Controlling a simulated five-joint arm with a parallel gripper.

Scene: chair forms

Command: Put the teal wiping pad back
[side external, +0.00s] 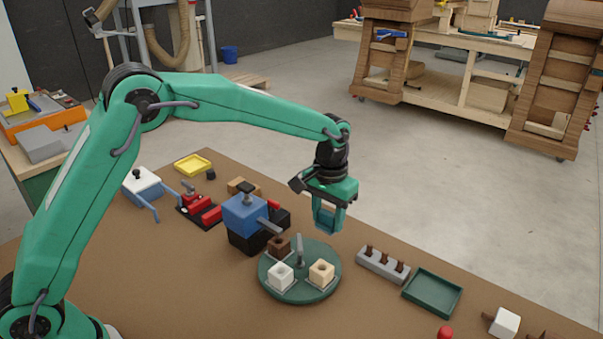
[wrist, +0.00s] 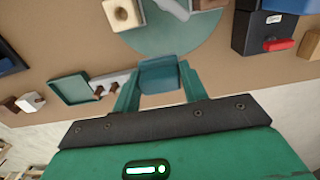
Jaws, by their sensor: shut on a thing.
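My gripper (side external: 327,224) hangs in the air behind the round turntable, fingers pointing down. In the wrist view its fingers (wrist: 158,82) are closed on the teal wiping pad (wrist: 160,73), a small blue-teal block held between the tips. In the side view the pad is hard to tell apart from the green fingers. The pad is apart from the table. A dark green shallow tray (side external: 433,292) lies empty at the right of the table; it also shows at the left of the wrist view (wrist: 70,88).
The green turntable (side external: 300,291) carries white, brown and cream holed blocks around a metal post. A grey rack (side external: 383,265) with brown pegs stands beside the tray. A blue and black machine (side external: 244,222) stands left of my gripper. A yellow tray (side external: 193,164) is farther back.

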